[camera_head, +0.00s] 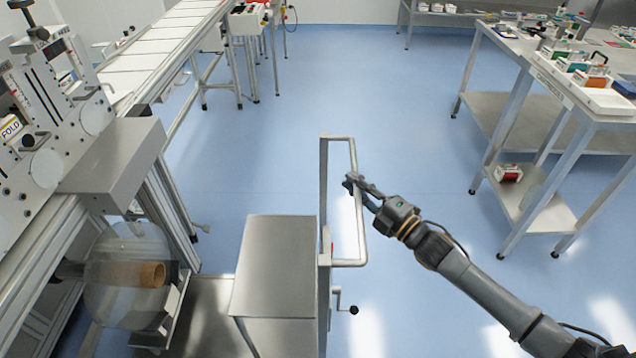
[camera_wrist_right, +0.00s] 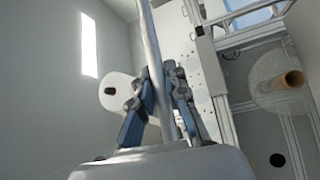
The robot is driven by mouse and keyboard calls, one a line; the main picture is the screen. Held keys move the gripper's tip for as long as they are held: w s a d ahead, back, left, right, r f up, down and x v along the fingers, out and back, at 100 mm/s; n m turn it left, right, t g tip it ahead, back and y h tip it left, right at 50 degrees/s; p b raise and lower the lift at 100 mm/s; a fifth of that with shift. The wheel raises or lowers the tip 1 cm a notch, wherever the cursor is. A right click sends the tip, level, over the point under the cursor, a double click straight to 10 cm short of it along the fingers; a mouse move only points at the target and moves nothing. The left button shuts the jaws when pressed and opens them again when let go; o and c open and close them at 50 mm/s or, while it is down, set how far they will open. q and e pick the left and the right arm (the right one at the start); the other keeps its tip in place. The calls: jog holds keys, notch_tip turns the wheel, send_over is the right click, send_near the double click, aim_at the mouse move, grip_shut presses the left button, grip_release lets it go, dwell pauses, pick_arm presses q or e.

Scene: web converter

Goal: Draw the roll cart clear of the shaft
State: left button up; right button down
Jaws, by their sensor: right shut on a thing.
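The roll cart (camera_head: 275,262) is a steel box with an upright handle frame on its right side and a low bed reaching left. A translucent roll (camera_head: 112,290) with a brown core (camera_head: 152,273) sits at the bed's left end, beside the machine. A dark shaft (camera_head: 70,270) shows at the roll's left; I cannot tell how far it enters the core. My right gripper (camera_head: 352,182) is shut on the upright bar of the cart handle (camera_head: 360,225). In the right wrist view its fingers (camera_wrist_right: 163,105) close around the bar (camera_wrist_right: 150,45). My left gripper is out of view.
The converter machine (camera_head: 110,165) stands along the left, with a conveyor (camera_head: 150,55) behind it. A crank (camera_head: 345,305) sticks out right of the cart. A steel bench (camera_head: 540,75) with trays stands at the right. The blue floor (camera_head: 350,95) between them is clear.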

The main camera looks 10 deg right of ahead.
jog(key=s+d+b, duration=0.1)
jog(key=s+d, duration=0.2)
jog(key=d, duration=0.9)
jog(key=s+d+b, duration=0.2)
jog(key=s+d, duration=0.1)
jog(key=d, duration=1)
jog(key=shift+s, duration=0.35)
jog(key=shift+d, duration=0.15)
jog(key=c, duration=1.3)
grip_release()
jog(key=shift+c, duration=0.2)
jog(key=shift+d, duration=0.1)
jog(key=shift+s, duration=0.1)
jog(key=v, duration=1.1)
jog(key=shift+s+d, duration=0.3)
